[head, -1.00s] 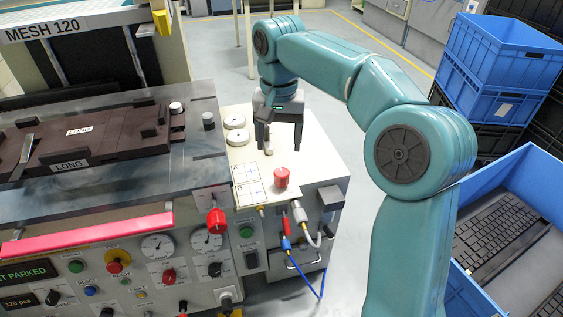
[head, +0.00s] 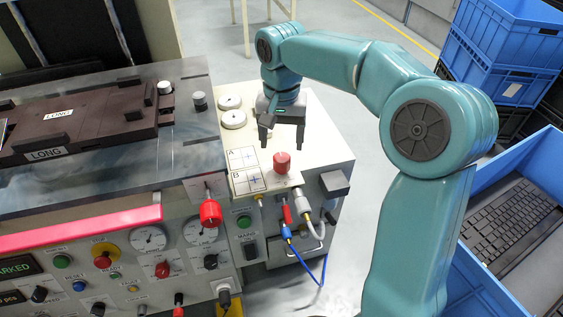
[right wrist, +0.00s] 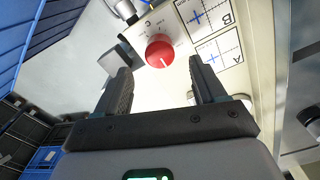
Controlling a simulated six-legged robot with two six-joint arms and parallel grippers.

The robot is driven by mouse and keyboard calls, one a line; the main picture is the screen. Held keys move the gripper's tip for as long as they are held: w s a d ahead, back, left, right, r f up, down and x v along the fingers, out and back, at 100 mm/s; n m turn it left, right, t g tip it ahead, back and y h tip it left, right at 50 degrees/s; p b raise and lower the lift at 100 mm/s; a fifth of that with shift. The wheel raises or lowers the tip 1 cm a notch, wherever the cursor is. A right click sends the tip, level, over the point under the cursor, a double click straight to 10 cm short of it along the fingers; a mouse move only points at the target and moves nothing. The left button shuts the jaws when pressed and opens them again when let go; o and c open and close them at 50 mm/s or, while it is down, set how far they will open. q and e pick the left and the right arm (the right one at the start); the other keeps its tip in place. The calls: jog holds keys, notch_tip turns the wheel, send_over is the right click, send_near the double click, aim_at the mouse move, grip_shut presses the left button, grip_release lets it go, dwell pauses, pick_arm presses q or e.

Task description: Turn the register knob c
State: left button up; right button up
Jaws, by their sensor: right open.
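A red knob (head: 282,162) stands on the pale top of the cabinet at the machine's right end, beside two panels with blue crosses marked A and B (head: 246,168). My right gripper (head: 282,146) is open and empty, pointing down just behind and above the knob. In the right wrist view the knob lies beyond the fingertips (right wrist: 160,68), roughly between them, apart from both. My left gripper is not in view.
Two white round caps (head: 232,110) stand on the cabinet top. Another red knob (head: 210,213) sticks out from the front panel. Cables (head: 289,236) plug into the cabinet front. Blue crates (head: 515,40) and a crate with keyboards stand at right.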

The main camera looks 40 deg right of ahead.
aim_at(282, 157)
notch_tip(282, 157, down, 7)
jog(key=shift+r+b, duration=0.2)
jog(key=shift+b, duration=0.6)
jog(key=c, duration=1.1)
